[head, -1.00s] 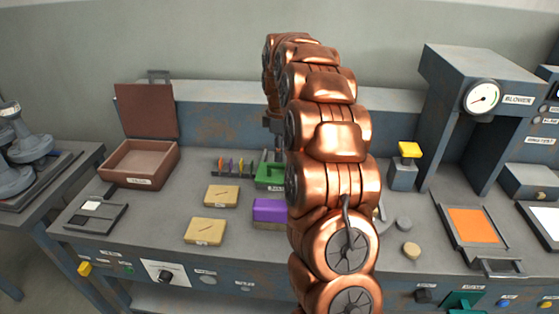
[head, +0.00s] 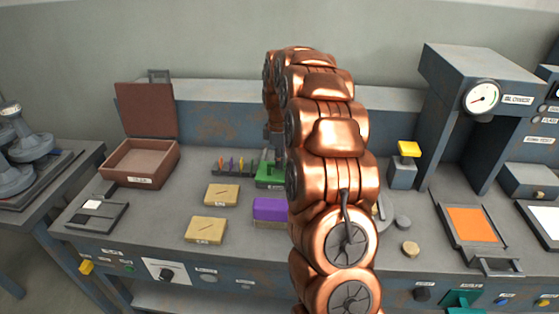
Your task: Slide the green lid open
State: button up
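The green lid (head: 268,178) belongs to a small green box near the middle of the bench, just left of my copper arm. Its right part is hidden behind the arm. My gripper (head: 273,148) is a small dark shape at the far end of the arm, over the back of the green box. It is mostly hidden by my own arm, so I cannot tell whether it touches the lid or whether its fingers are open.
A purple block (head: 269,210) stands in front of the green box. A rack of coloured pieces (head: 233,167) is to its left. Tan plates (head: 206,229) lie at front left. A brown open box (head: 138,165) is farther left. A blower press (head: 474,90) stands at right.

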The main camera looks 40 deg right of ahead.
grip_shut()
